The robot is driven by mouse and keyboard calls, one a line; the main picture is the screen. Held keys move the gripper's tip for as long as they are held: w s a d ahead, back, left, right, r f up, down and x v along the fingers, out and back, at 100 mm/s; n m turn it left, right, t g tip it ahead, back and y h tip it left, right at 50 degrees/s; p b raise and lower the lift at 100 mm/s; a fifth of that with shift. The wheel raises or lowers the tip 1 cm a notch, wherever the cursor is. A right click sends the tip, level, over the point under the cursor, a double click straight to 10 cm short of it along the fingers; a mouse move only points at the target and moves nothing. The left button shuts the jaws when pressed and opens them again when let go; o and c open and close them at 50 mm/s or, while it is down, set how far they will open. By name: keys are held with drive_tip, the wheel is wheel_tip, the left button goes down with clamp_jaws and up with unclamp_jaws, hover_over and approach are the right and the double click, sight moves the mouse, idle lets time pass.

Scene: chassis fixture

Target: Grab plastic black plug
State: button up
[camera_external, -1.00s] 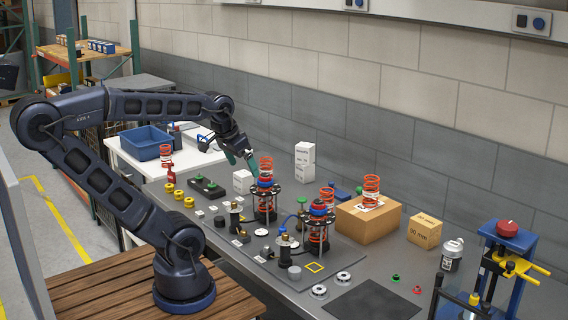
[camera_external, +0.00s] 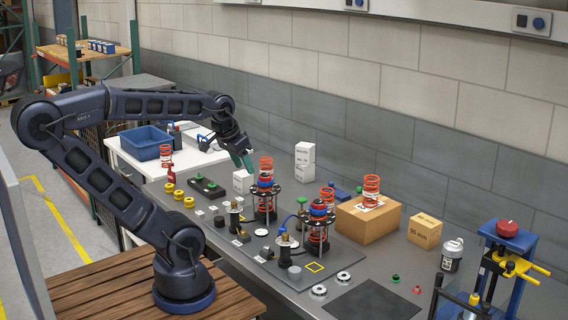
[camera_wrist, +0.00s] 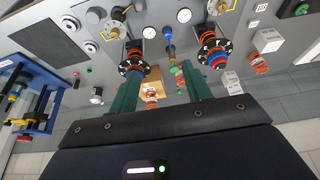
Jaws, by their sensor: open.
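A small dark cylinder (camera_external: 219,221), which looks like the black plastic plug, stands on the grey bench near its front edge, left of a black-based fitting (camera_external: 234,214). I cannot pick it out surely in the wrist view. My gripper (camera_external: 247,160) is high above the back of the bench, behind the left spring assembly (camera_external: 265,190) and well away from the plug. In the wrist view my gripper (camera_wrist: 162,76) has its two green fingers wide apart with nothing held between them.
Two spring assemblies stand mid-bench; the right one (camera_external: 318,230) is near a cardboard box (camera_external: 367,222) bearing an orange spring. White boxes (camera_external: 304,154) stand at the back. Yellow rings (camera_external: 179,195) lie left of the plug. A blue press (camera_external: 507,255) stands at right.

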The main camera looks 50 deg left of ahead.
drive_tip(key=w+d+r+m, duration=0.1)
drive_tip(key=w+d, duration=0.3)
drive_tip(key=w, duration=0.3)
drive_tip(key=w+d+r+m, duration=0.1)
drive_tip(key=w+d, duration=0.3)
drive_tip(key=w, duration=0.3)
drive_tip(key=m+g+h, duration=0.2)
drive_tip(key=m, duration=0.5)
hover_over(440, 274)
drive_tip(key=s+a, duration=0.1)
drive_tip(key=s, duration=0.1)
wheel_tip(440, 274, down, 23)
drive_tip(key=x, duration=1)
drive_tip(key=shift+w+a+f, duration=0.15)
drive_tip(key=shift+w, duration=0.05)
drive_tip(key=c, duration=1.1)
drive_tip(key=shift+o, duration=0.2)
